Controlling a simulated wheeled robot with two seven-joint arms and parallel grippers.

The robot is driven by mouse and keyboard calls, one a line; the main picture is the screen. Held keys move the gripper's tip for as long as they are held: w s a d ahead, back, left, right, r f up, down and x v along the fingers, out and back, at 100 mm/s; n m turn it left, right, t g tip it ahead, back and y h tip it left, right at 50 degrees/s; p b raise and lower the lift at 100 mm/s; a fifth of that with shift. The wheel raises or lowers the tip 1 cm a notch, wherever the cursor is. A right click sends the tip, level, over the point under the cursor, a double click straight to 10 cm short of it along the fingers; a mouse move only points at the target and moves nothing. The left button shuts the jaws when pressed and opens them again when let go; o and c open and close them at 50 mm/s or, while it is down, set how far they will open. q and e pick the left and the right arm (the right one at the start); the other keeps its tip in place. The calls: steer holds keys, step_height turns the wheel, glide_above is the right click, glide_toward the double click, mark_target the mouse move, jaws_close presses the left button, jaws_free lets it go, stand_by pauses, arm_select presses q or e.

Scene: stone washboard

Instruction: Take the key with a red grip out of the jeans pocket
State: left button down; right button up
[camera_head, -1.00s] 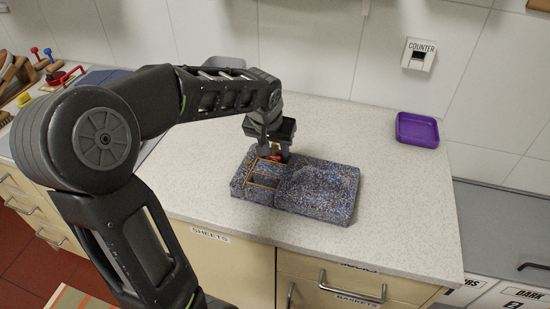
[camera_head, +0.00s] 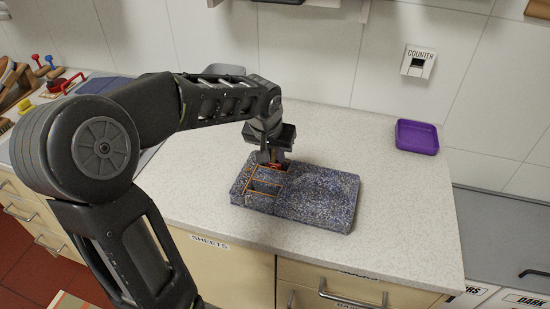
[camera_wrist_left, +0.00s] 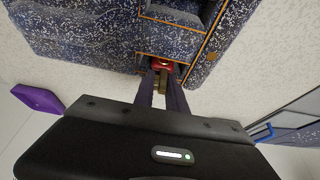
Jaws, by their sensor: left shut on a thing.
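The jeans pocket is a blue, speckled denim-like block (camera_head: 320,200) lying on the counter, with orange-stitched openings (camera_head: 266,187) at its left end. My left gripper (camera_head: 272,164) points down at the far edge of these openings. In the left wrist view its fingers (camera_wrist_left: 163,90) are shut on the key with a red grip. I cannot tell how much of the key is still inside. My right gripper is not in view.
A purple tray (camera_head: 417,137) stands at the back right of the pale counter (camera_head: 390,215). Tools with red and blue handles (camera_head: 45,68) are at the far left. The counter around the block is mostly clear.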

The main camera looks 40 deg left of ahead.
arm_select(q)
step_height(320, 180, up, 10)
steer(key=shift+f+b, duration=0.1)
steer(key=shift+b, duration=0.3)
